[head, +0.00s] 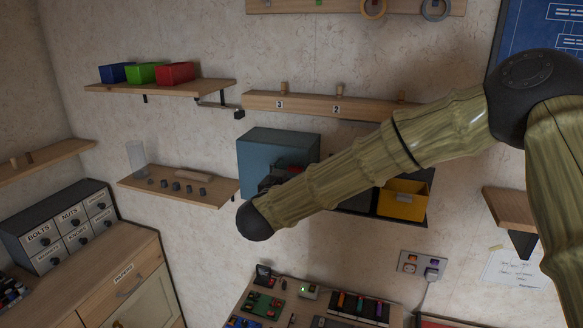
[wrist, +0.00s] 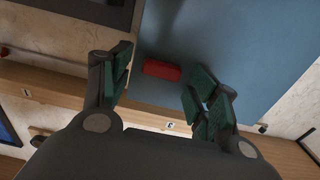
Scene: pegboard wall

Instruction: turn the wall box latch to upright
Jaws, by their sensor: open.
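The wall box (head: 265,147) is a blue-grey box on the wall, left of centre in the head view. Its front face (wrist: 215,40) fills much of the wrist view. The latch (wrist: 162,70) is a short red bar on that face, lying nearly level across the wrist picture. Only a small red bit of the latch (head: 295,169) shows in the head view; my arm and gripper hide the rest. My gripper (wrist: 160,87) is open in front of the box, its green-padded fingers on either side of the latch with a gap at each side. Contact with the box face cannot be told.
A numbered peg rail (head: 320,106) runs above the box. A small shelf (head: 180,187) with several small parts is at its left. A yellow bin (head: 403,198) hangs to its right, behind my arm. A workbench with electronics (head: 310,305) stands below.

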